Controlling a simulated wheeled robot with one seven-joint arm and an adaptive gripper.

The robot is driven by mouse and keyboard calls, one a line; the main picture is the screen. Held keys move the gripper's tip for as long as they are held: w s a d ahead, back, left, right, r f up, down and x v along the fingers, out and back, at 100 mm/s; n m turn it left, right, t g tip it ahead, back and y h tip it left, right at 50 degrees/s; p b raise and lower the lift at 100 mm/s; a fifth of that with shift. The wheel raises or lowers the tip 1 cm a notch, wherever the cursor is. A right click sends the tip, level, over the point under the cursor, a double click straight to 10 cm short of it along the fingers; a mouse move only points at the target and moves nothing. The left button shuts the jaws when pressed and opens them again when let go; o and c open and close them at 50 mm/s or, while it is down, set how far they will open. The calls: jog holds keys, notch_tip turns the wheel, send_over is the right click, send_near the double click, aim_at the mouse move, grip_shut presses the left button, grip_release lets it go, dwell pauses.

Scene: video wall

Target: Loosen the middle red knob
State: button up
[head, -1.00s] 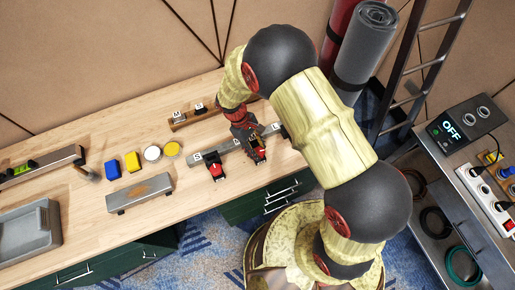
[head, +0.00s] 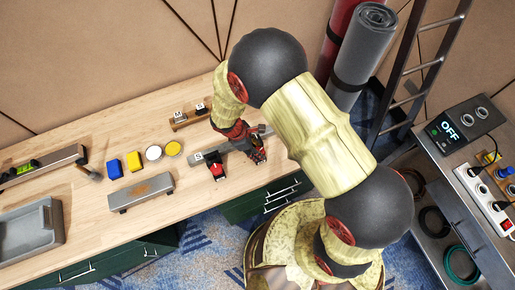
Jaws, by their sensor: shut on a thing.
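A grey metal bar (head: 226,147) lies on the wooden bench, with a white label marked S near its left end. A red knob with a black part (head: 217,171) stands out from the front of the bar at its left. My gripper (head: 258,156) is at the bar's front side, right of that knob, with its fingers closed in on something there. The middle red knob is hidden by the fingers, so its turn cannot be told.
A wooden rack (head: 190,116) with small labelled blocks stands behind the bar. A side cart (head: 470,185) stands right.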

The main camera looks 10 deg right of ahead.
jog(key=n+t, duration=0.1)
jog(key=n, duration=0.2)
jog(key=n+t+b, duration=0.1)
jog(key=n, duration=0.2)
jog(key=shift+s+f+n+t+y, duration=0.1)
jog(key=shift+s+n+t+y, duration=0.1)
jog(key=shift+n+t+y, duration=0.1)
jog(key=n+t+b, duration=0.1)
jog(key=n+b, duration=0.1)
jog(key=n, duration=0.1)
jog(key=shift+d+y, duration=0.1)
jog(key=shift+y, duration=0.3)
jog(key=shift+s+n+t+y+b, duration=0.1)
jog(key=shift+n+t+y+b, duration=0.4)
jog(key=shift+n, duration=1)
jog(key=shift+b, duration=0.3)
jog(key=o, duration=1.1)
jog(key=shift+o, duration=0.2)
jog(key=v, duration=1.2)
jog(key=shift+w+g, duration=0.25)
jog(key=shift+g, duration=0.05)
jog(key=shift+d, duration=0.1)
